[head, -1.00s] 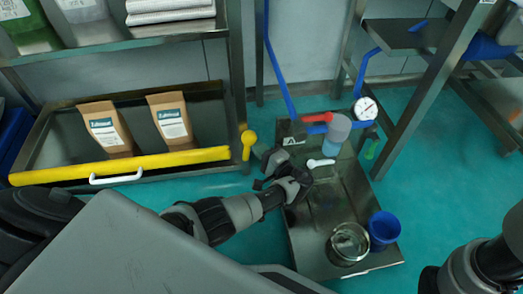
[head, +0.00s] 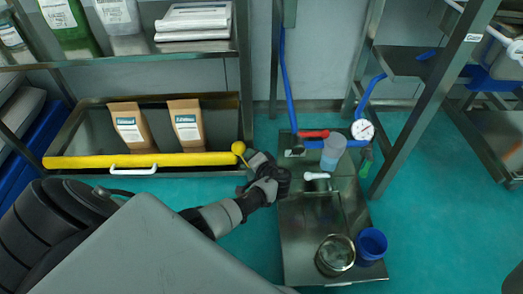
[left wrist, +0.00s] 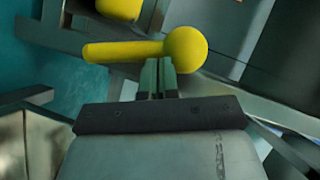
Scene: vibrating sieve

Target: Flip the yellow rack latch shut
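The yellow latch (head: 239,148) has a round knob and a short bar. It sits at the right end of the rack's yellow front rail (head: 140,160). In the left wrist view the latch (left wrist: 186,48) lies across the fingertips, knob to the right and bar to the left. My left gripper (head: 258,168) is beside the latch, just to its right. In the left wrist view its fingers (left wrist: 159,75) are close together with only a thin gap, and nothing shows between them. The latch hides their tips, so contact is unclear. My right gripper is out of view.
The rack's lower bin holds two brown bags (head: 128,128) behind the rail, which has a white handle (head: 133,171).

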